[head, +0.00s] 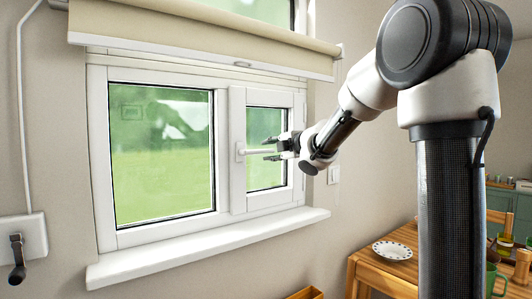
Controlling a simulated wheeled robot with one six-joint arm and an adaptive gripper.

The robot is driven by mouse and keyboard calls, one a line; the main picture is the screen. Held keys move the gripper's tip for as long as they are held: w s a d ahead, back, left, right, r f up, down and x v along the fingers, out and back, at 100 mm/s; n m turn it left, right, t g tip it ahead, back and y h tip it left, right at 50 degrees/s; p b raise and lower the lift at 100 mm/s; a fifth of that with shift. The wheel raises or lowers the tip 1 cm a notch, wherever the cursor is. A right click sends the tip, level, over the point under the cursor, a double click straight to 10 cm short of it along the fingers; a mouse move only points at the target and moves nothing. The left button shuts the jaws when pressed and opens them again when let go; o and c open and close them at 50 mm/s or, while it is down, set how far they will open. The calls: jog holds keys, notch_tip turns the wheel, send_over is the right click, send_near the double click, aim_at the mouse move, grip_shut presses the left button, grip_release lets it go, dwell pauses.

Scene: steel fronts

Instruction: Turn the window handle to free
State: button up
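The white window handle (241,151) sits on the frame upright between the two panes. Its lever points right, roughly horizontal. My gripper (268,148) comes in from the right, in front of the small right sash (237,190). Its dark fingers are apart, one above and one below the lever's free end. The lever end lies between them in this view. I cannot tell whether either finger touches it. The sash looks closed.
A beige roller blind (200,28) hangs over the window's top. A white sill (210,245) juts out below. A crank (17,258) is on the left wall. A wooden table (372,266) with a plate (391,251) stands at lower right.

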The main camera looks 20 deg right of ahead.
jog(key=v, duration=0.7)
jog(key=shift+s, duration=0.3)
jog(key=shift+d, duration=0.1)
jog(key=s+d+f+m+g+h, duration=0.5)
jog(key=s+d+f+m+h, duration=0.3)
jog(key=d+f+m, duration=0.45)
jog(key=s+f+m+g, duration=0.45)
jog(key=s+m, duration=0.25)
jog(key=s, duration=0.6)
jog(key=s+a+f+m+y, duration=0.1)
jog(key=s+a, duration=0.3)
jog(key=s, duration=0.3)
jog(key=s+a+f+m+g+y, duration=0.1)
jog(key=s+a+y, duration=0.1)
jog(key=s+a, duration=0.3)
jog(key=shift+s+f, duration=0.4)
jog(key=shift+s, duration=0.75)
